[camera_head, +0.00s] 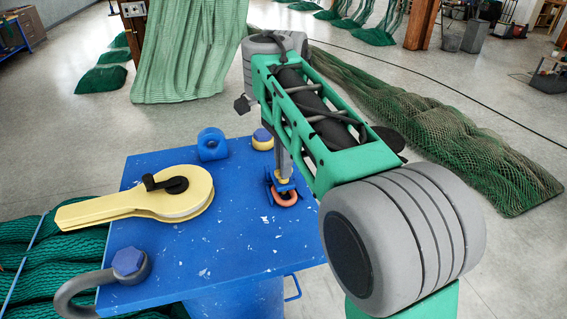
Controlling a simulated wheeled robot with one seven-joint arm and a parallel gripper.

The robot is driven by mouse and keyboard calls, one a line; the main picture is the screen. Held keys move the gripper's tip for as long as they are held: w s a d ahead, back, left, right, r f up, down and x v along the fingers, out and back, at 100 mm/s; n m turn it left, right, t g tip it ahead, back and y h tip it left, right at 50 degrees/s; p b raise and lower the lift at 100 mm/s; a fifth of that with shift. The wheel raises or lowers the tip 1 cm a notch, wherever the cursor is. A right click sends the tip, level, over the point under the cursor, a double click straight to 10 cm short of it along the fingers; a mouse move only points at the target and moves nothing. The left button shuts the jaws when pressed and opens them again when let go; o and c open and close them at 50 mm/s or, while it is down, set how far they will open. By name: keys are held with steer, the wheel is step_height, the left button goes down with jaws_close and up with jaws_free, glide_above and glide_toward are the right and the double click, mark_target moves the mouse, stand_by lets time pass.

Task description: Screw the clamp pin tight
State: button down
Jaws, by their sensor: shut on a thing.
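My gripper (284,176) points down at the right part of the blue table, partly hidden behind my green and grey arm. It is shut on the small clamp pin (286,188), of which a yellow and blue part shows just below the fingers. An orange ring-shaped piece (286,200) and a small blue piece lie directly under and around the pin. How far the pin sits in its thread cannot be told from here.
The blue table (235,235) also bears a yellow block with a black handle (150,198), a grey shackle with a blue bolt (125,268), a blue ring-like piece (212,146) and a yellow piece with a blue top (262,141). Green nets (430,135) lie around on the floor.

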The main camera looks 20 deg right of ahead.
steer(key=shift+w+r+m, duration=0.1)
steer(key=shift+r+m, duration=0.15)
steer(key=shift+m, duration=0.95)
steer(key=c, duration=1.5)
jaws_free()
steer(key=shift+f, duration=0.15)
